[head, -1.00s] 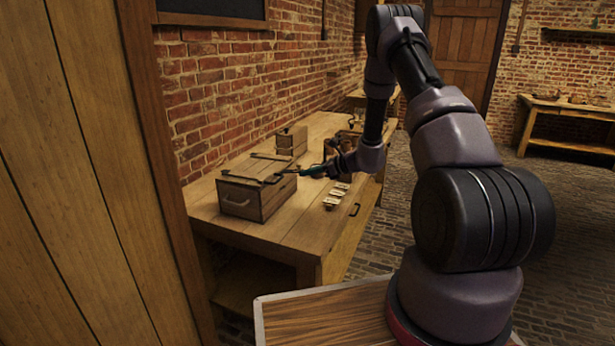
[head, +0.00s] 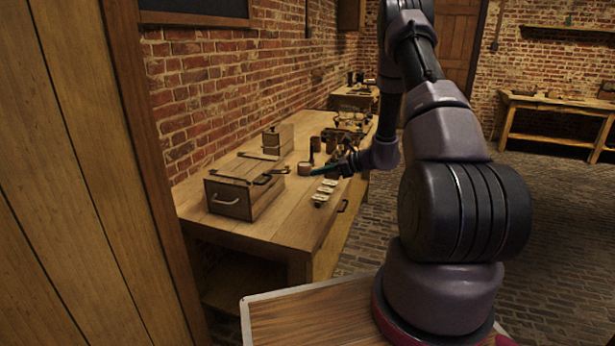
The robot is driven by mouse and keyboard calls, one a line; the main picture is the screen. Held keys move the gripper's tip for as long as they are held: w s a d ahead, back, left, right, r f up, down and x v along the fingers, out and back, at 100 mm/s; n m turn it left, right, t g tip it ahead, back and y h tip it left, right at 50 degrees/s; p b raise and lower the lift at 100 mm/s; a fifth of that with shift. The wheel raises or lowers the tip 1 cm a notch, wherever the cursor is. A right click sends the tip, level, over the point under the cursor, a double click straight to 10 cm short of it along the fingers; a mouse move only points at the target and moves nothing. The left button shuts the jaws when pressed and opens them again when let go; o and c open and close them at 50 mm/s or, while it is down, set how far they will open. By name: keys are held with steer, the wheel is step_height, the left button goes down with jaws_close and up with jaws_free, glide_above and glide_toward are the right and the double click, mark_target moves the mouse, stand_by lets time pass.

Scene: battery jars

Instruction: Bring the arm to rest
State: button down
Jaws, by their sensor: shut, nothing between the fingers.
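My gripper (head: 325,170) is at the end of my arm, over the wooden workbench (head: 270,232). Its thin fingers point left and are shut with nothing between them. It is to the right of a wooden box (head: 231,200) with a metal handle on its front, and apart from it. A small round jar (head: 305,168) stands just beyond the fingertips. My arm is still stretched out over the bench's right side.
A row of small pale-topped pieces (head: 324,193) lies near the bench's right edge. A smaller wooden box (head: 278,140) and dark jars (head: 316,145) stand farther back. A wooden panel (head: 70,180) fills the left. The brick floor (head: 560,220) at right is clear.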

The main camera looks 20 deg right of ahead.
steer(key=s+a+r+n+g+h, duration=0.1)
steer(key=s+a+r+n+g, duration=0.1)
steer(key=s+a+r+n, duration=0.65)
steer(key=s+d+r+n+g+h, duration=0.1)
steer(key=s+r+n+g, duration=0.3)
steer(key=r, duration=1)
steer(key=s+d+r+n+t+h, duration=0.1)
steer(key=s+r+n+h, duration=0.1)
steer(key=s+r, duration=0.2)
steer(key=s+d+r+n+t+h, duration=0.1)
steer(key=s+r+n+t+h, duration=0.1)
steer(key=s, duration=0.9)
steer(key=s+d+r+n+t+h, duration=0.1)
steer(key=s+r+n+t+h, duration=0.1)
steer(key=s+r+n, duration=0.2)
steer(key=s+r, duration=0.3)
steer(key=shift+s+h, duration=0.25)
steer(key=shift+h, duration=0.15)
steer(key=shift+n, duration=0.25)
